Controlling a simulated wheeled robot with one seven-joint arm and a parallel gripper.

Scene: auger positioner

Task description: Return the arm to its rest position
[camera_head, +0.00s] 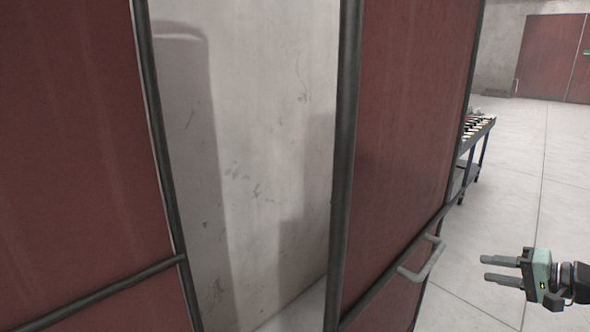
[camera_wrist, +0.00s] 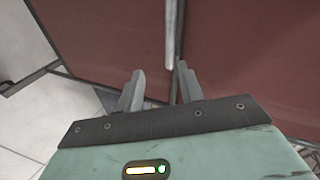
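My gripper (camera_head: 503,269) is at the lower right of the head view, to the right of a grey door handle (camera_head: 423,260). Its two fingers are parallel, apart, and point left toward the handle. In the wrist view my gripper (camera_wrist: 157,88) shows a gap between its fingers with nothing held. The handle (camera_wrist: 171,35) shows there beyond the fingertips, against the red panel; the fingers look apart from it.
A red door panel (camera_head: 400,130) with a dark frame stands in front, and another red panel (camera_head: 70,140) is at the left. A grey wall (camera_head: 260,130) shows between them. A table (camera_head: 478,130) with items stands behind. Open tiled floor (camera_head: 535,180) lies at the right.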

